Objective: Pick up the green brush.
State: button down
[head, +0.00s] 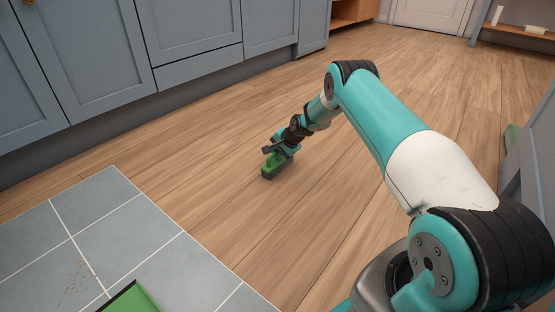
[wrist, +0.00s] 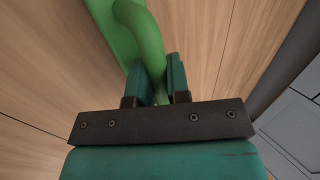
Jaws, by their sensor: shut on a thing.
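The green brush (head: 272,166), with a dark underside, is on or just above the wooden floor in the middle of the head view. I cannot tell if it touches the floor. My gripper (head: 277,151) is over it with the arm stretched out. In the wrist view my gripper's two teal fingers (wrist: 156,68) are shut on the brush's curved green handle (wrist: 146,35), one on each side. The flat green body of the brush runs off the top of that view, so part of it is hidden.
A green dustpan-like thing (head: 137,298) with a dark edge lies on grey tiles (head: 115,215) at the bottom left. Brown crumbs (head: 74,284) lie on the tiles. Blue-grey cabinets (head: 190,40) line the back left. The wooden floor around the brush is clear.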

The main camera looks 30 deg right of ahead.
notch_tip(320, 180, up, 20)
jog(key=p, duration=1.3)
